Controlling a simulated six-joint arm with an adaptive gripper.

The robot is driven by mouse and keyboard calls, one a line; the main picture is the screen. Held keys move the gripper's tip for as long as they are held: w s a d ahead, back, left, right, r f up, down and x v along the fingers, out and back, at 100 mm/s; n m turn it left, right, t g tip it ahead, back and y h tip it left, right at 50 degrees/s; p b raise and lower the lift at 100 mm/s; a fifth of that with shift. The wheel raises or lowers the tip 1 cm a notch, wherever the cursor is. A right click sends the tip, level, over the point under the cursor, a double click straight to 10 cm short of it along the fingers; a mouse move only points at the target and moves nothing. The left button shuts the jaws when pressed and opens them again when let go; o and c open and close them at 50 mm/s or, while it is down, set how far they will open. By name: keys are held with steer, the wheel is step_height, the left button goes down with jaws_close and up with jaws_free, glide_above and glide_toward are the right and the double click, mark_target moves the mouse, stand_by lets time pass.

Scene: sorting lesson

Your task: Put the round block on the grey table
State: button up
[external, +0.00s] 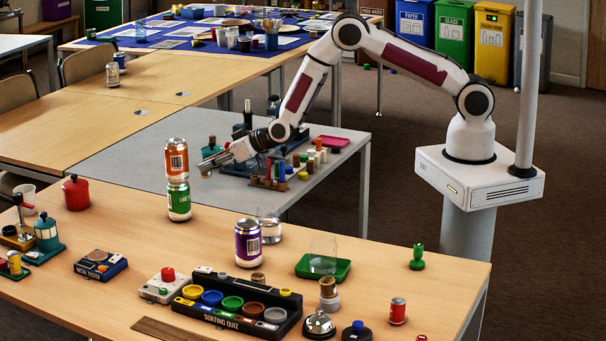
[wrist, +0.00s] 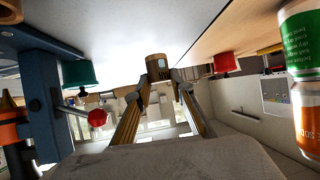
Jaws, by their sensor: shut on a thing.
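My gripper (external: 208,163) reaches left over the grey table (external: 120,158), low near its surface. It is shut on the round block (wrist: 157,67), a small brown wooden cylinder held between the fingertips in the wrist view. In that view my gripper (wrist: 162,80) points toward the far end, with the grey table (wrist: 125,22) tilted across the top. The block shows only as a small spot at the fingertips in the external view. I cannot tell whether it touches the tabletop.
An orange can (external: 177,158) stands on a green can (external: 179,201) on the wooden front table, close to my gripper. A blue stand with a teal part (external: 210,147) and a rack of coloured blocks (external: 283,172) are on the grey table. Its left part is clear.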

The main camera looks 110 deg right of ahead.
steer(key=shift+f, duration=0.1)
steer(key=shift+f, duration=1.8)
steer(key=shift+f, duration=0.1)
steer(key=o, duration=0.8)
steer(key=shift+o, duration=0.2)
steer(key=shift+s+a+r, duration=0.2)
steer(key=shift+s+r, duration=0.1)
steer(key=shift+r, duration=0.05)
steer(key=v, duration=1.1)
steer(key=shift+s, duration=0.1)
